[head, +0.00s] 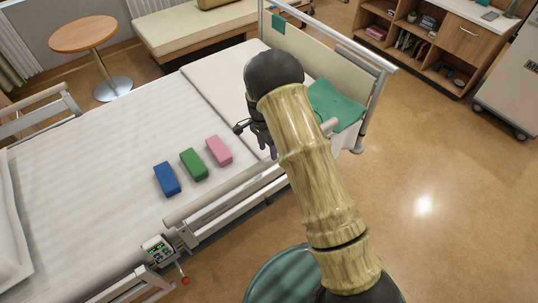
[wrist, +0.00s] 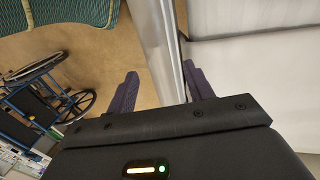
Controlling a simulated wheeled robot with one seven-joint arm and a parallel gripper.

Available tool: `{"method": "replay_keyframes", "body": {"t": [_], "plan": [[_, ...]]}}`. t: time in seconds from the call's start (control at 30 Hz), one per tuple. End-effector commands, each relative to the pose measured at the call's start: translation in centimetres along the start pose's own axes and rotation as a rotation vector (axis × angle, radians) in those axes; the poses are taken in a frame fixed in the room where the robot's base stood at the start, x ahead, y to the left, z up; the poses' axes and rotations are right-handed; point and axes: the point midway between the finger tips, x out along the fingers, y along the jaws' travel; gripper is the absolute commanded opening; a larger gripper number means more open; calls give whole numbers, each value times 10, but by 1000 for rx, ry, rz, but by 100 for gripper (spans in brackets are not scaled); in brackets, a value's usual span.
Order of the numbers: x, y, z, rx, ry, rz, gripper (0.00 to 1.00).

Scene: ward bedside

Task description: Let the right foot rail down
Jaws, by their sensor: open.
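The near-side rail (head: 215,195) at the foot half of the bed is a long beige bar, standing raised along the mattress edge. My arm hides its middle; its far end (head: 329,125) shows to the right of my arm. My gripper (head: 264,145) is over the rail, mostly hidden behind my wrist. In the wrist view my gripper (wrist: 163,92) is open, with a pale bar of the rail (wrist: 158,45) running between its fingers, closer to the right finger. I cannot tell whether either finger touches it. A red knob (head: 185,281) sits low beside the control panel (head: 158,249).
Blue (head: 167,179), green (head: 194,165) and pink (head: 219,151) blocks lie on the mattress (head: 90,165). A green cloth (head: 335,103) hangs near the footboard (head: 340,65). A teal round seat (head: 275,278) is in front. A wheelchair (wrist: 45,95) shows in the wrist view. Floor at right is clear.

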Motion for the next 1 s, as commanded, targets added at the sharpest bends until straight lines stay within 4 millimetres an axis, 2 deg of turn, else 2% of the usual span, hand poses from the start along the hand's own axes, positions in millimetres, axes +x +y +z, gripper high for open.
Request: {"method": "replay_keyframes", "body": {"t": [0.13, 0.3, 0.6, 0.67, 0.87, 0.9, 1.0], "plan": [[25, 2, 0, 1, -2, 4, 52], [41, 3, -5, 10, -3, 1, 52], [44, 1, -1, 3, -1, 0, 52], [44, 0, 0, 2, -1, 0, 42], [44, 0, 1, -1, -1, 1, 3], [44, 0, 1, -1, -1, 1, 0], [44, 0, 1, -1, -1, 1, 0]]}}
